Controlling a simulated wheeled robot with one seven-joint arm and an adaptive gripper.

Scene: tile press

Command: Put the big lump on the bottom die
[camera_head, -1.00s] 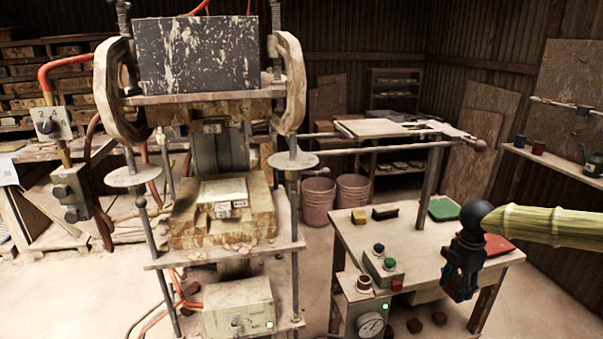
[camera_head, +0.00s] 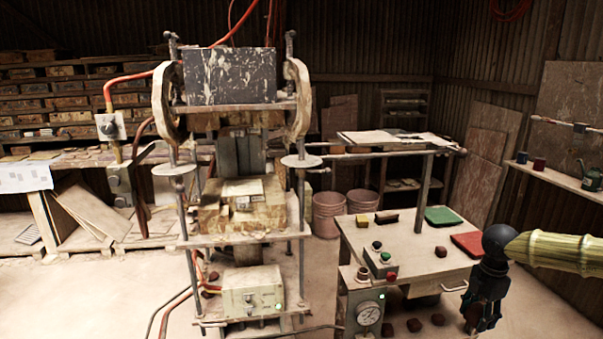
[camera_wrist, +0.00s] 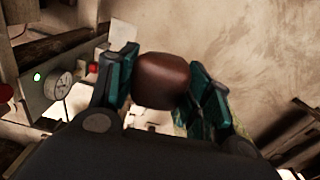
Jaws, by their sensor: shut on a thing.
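In the wrist view a dark brown lump (camera_wrist: 160,80) sits between both fingers of my gripper (camera_wrist: 163,90), which is shut on it. In the head view my gripper (camera_head: 482,312) hangs at the lower right, fingers down, in front of the work table's right side; the lump cannot be made out there. The bottom die (camera_head: 240,213) is the pale, stained block in the lower part of the press at left centre, with a lighter top. It is well to the left of my gripper. A small brown lump (camera_head: 440,251) lies on the table.
The press's upper block (camera_head: 228,75) hangs above the die, between upright rods. The work table (camera_head: 400,238) holds a button box (camera_head: 380,259), a green pad (camera_head: 442,215) and a red pad (camera_head: 468,243). Several brown lumps (camera_head: 414,325) lie low beneath it. Bare floor is at right.

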